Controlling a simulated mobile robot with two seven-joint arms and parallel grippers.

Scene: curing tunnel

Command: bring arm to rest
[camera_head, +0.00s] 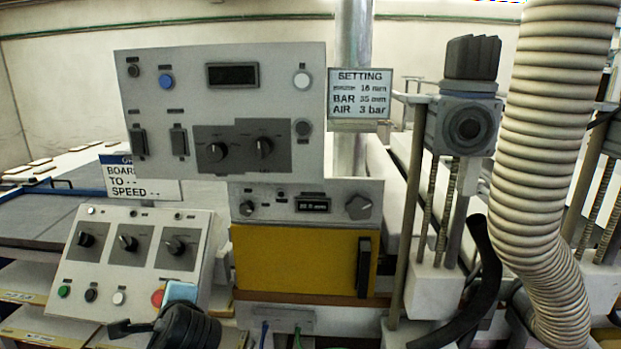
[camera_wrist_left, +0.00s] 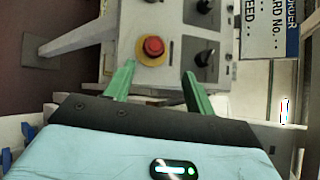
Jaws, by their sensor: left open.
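My left gripper (camera_wrist_left: 158,70) is open in the left wrist view, with two green fingers apart and nothing between them. A red mushroom button (camera_wrist_left: 153,46) on a yellow ring shows just beyond the fingertips, on a grey sloped control panel (camera_wrist_left: 122,20). I see no contact, but the depth of the gap is hard to judge. In the head view, black and light blue parts of my left arm stand at the lower left, in front of the same panel (camera_head: 110,215). They partly cover the red button (camera_head: 157,298). My right gripper is not in view.
A larger control box (camera_head: 270,80) with knobs stands behind, above a yellow panel (camera_head: 290,258). A sign (camera_head: 142,188) hangs beside the sloped panel. A motor unit (camera_head: 466,127) and a thick ribbed hose (camera_head: 545,150) stand to the right. A black hose (camera_head: 485,270) curves below.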

